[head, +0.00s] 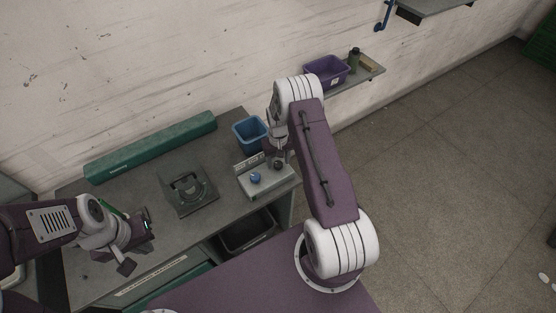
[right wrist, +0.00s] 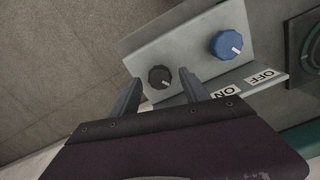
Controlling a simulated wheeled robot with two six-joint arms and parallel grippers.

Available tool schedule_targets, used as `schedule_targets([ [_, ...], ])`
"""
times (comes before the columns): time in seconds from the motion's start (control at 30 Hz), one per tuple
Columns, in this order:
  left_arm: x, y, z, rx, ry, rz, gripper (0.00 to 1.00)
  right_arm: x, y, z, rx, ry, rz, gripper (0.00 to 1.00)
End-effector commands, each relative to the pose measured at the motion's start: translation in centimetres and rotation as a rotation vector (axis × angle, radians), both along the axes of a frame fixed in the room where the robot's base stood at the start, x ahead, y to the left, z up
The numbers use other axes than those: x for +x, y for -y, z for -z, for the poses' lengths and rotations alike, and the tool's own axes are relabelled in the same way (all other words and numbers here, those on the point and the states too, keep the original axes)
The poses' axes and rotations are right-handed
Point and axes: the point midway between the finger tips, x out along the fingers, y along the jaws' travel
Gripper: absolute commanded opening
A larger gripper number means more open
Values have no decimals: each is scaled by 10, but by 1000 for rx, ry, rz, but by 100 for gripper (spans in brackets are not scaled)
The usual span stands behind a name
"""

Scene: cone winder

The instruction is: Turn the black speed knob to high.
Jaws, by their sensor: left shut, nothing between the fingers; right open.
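The black speed knob (right wrist: 160,77) is on the sloped grey control box (right wrist: 190,50), with a white pointer line toward the lower right in the right wrist view. In the head view the knob (head: 278,165) shows just below my right gripper (head: 279,156). In the right wrist view my right gripper (right wrist: 158,88) is open, with one finger on each side of the knob's near side; whether they touch it I cannot tell. A larger blue knob (right wrist: 227,44) is on the same box. My left gripper (head: 138,258) is shut and empty over the left of the bench.
ON and OFF labels (right wrist: 262,77) are along the box's edge. A blue bin (head: 250,134) stands behind the box. A dark square fixture (head: 188,190) is left of it, and a long green case (head: 150,147) lies along the wall. A shelf holds a purple bin (head: 325,72).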

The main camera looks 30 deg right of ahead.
Motion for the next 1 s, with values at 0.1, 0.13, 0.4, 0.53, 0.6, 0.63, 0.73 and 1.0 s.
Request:
schedule_targets([
  [0.1, 0, 0, -2, 0, 0, 0, 0, 0, 0, 6, 0, 0, 0, 53],
  [0.13, 0, 0, -2, 0, 0, 0, 0, 0, 0, 7, 0, 0, 0, 53],
  [0.4, 0, 0, -2, 0, 0, 0, 0, 0, 0, 7, 0, 1, 0, 31],
  [0.53, 0, 0, -2, 0, 0, 0, 0, 0, 0, 7, 0, 0, 0, 0],
  [0.6, 0, 0, -1, 0, 0, 0, 0, 0, 0, 7, 0, 1, 0, 0],
  [0.63, 0, 0, -1, 0, 0, 0, 0, 0, 0, 8, 0, 1, 0, 0],
  [0.73, 0, 0, -1, 0, 0, 0, 0, 0, 0, 8, 0, 1, 6, 0],
  [1.0, 0, 0, 6, 0, 0, 0, 0, 0, 0, 10, -1, 2, 103, 0],
])
